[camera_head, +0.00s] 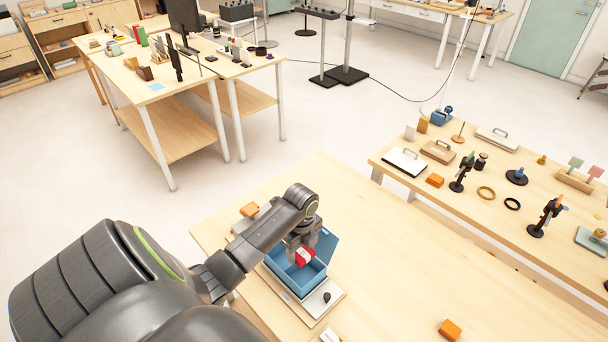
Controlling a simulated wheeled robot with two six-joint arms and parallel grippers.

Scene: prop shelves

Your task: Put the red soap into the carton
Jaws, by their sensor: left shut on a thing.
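My left gripper (301,246) comes in from the left and points down over the blue carton. It is shut on the red soap (305,258), a red block with a pale mark. The carton (305,284) is an open blue box on the near wooden table, with a blue flap or lid raised at its far right side. The soap is at or just above the carton's opening; whether it touches the inside I cannot tell. The gripper and arm hide part of the carton's far left side. My right gripper is out of view.
The carton stands on a pale board (334,304) with a small black knob (327,297). The table (400,270) right of the carton is clear. Another table with several props stands beyond.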

